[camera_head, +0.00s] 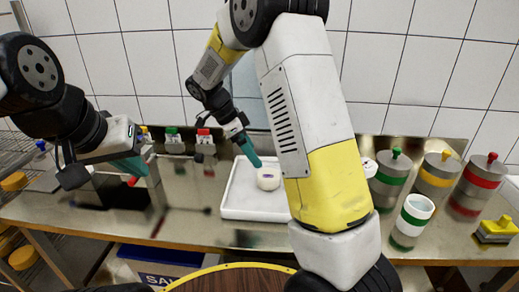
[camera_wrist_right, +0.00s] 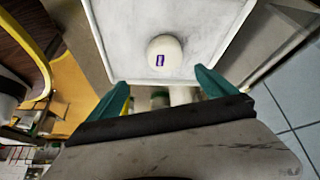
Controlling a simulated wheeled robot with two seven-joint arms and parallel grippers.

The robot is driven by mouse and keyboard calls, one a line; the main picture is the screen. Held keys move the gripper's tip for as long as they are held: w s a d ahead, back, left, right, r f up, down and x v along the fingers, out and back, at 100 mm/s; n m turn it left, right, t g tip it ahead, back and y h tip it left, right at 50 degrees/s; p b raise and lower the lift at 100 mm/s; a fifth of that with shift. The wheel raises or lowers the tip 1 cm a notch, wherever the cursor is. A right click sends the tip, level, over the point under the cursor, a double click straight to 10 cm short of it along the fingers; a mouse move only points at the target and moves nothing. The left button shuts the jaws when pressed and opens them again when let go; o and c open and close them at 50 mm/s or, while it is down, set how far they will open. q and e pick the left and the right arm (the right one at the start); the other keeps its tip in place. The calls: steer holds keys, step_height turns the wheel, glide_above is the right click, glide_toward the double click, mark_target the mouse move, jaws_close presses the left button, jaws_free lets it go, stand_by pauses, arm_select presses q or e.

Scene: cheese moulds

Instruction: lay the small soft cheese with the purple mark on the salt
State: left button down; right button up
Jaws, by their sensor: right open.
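The small soft cheese (camera_head: 268,179) is a pale round with a purple mark on it. It sits on a shallow white tray (camera_head: 240,205) at the middle of the counter. The right wrist view also shows the cheese (camera_wrist_right: 164,55) on the tray. My right gripper (camera_head: 249,151) is just behind and left of the cheese in the head view. Its teal fingers (camera_wrist_right: 161,82) are open and empty, with the cheese ahead of them. My left gripper (camera_head: 132,166) is over the left part of the counter, its finger gap unclear. A box (camera_head: 160,281) below the front edge has partly hidden lettering starting "SA".
Lidded containers in green (camera_head: 391,178), yellow (camera_head: 435,180) and red (camera_head: 475,188) stand at the right. A white cup with a green band (camera_head: 413,215) stands before them. My right arm hides the counter right of the tray. Bare counter lies left of the tray.

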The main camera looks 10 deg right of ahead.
steer(key=s+d+r+n+t+y, duration=0.1)
steer(key=s+r+n+t+y, duration=0.1)
steer(key=s+r+n, duration=0.2)
steer(key=s+d+r+n+t+y, duration=0.1)
steer(key=s+r+n+t+y, duration=0.1)
steer(key=s+r+n, duration=0.3)
steer(key=s+d+r+n+t+y, duration=0.1)
steer(key=s+r+n+y, duration=0.3)
steer(key=s+n, duration=0.5)
steer(key=s+t, duration=0.1)
steer(key=s, duration=0.4)
steer(key=shift+s+d+r+t, duration=0.25)
steer(key=shift+d+r+t, duration=0.05)
